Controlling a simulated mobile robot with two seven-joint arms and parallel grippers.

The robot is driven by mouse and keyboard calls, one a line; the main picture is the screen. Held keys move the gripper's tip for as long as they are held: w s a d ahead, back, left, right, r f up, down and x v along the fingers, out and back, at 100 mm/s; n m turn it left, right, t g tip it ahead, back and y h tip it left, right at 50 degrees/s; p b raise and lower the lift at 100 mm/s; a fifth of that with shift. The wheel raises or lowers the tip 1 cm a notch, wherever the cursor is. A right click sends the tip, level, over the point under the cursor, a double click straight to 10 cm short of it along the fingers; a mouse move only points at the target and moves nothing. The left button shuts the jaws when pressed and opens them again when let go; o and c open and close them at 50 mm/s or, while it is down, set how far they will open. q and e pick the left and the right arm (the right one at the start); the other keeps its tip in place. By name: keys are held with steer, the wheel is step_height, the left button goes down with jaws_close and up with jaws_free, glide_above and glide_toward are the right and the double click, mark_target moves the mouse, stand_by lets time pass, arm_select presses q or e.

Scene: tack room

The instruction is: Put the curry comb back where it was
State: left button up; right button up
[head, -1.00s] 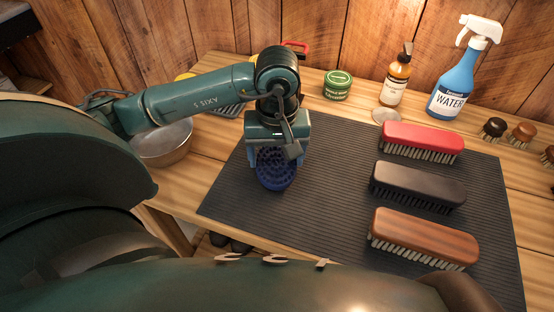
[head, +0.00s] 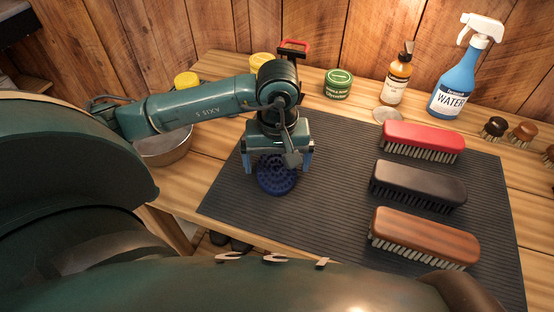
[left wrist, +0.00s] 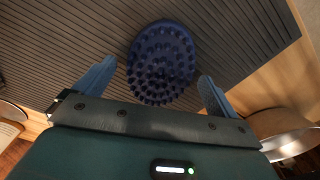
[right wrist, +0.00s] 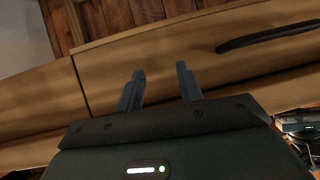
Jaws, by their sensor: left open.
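The curry comb (head: 277,176) is a dark blue oval with rubber nubs. It lies nubs up on the left part of the black ribbed mat (head: 320,215). My left gripper (head: 279,165) is open just above and behind it in the head view. In the left wrist view the comb (left wrist: 161,62) lies beyond and between the spread fingers (left wrist: 158,85), with a gap on both sides. My right gripper (right wrist: 160,88) shows only in its wrist view, its fingers apart and empty before a wooden front.
Red (head: 422,137), black (head: 418,183) and brown (head: 424,234) brushes lie on the mat's right side. A green tin (head: 338,84), an amber bottle (head: 396,80) and a blue spray bottle (head: 457,85) stand behind. A metal bowl (head: 168,150) is at left. The mat's middle is clear.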

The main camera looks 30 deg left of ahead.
mark_target(278, 168)
arm_select(q)
step_height(278, 168, up, 12)
steer(key=shift+s+d, duration=0.15)
steer(key=shift+d, duration=0.05)
stand_by(0.4)
steer(key=shift+r, duration=0.1)
